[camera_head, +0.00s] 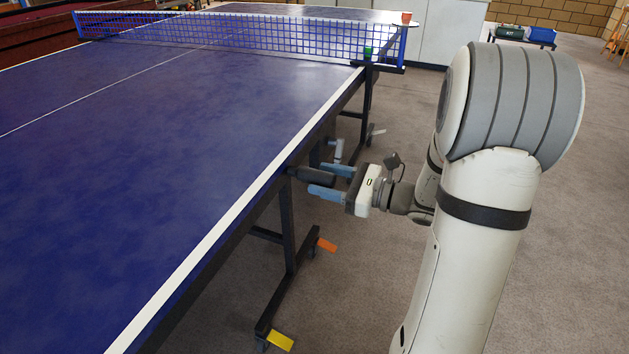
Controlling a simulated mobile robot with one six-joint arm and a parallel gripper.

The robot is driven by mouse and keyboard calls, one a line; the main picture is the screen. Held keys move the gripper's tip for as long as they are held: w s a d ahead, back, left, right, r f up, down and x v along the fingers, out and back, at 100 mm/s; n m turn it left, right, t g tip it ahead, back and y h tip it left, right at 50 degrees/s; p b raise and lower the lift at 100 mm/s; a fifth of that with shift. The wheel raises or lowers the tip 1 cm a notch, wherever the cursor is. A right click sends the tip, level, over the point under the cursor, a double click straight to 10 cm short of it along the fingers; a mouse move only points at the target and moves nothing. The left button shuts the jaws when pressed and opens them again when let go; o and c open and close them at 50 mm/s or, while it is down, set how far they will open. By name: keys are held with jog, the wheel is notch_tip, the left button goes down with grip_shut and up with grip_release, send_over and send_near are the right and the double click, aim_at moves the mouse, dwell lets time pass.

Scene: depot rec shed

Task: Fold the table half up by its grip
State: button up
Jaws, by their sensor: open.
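The near table half (130,150) lies flat, with a dark blue top and a white edge line. A black bar-shaped grip (312,175) sticks out from its right edge, under the top. My gripper (323,182) comes in from the right. Its two blue fingers are open, one on the near side and one on the far side of the black grip, with the grip between them. I cannot tell whether either finger touches it. A small grey lever-like part (336,148) shows just beyond the fingers under the edge.
A red cup (406,17) stands far back. Carpet at right is clear.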

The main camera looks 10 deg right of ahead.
jog(key=shift+x, duration=1.1)
grip_shut()
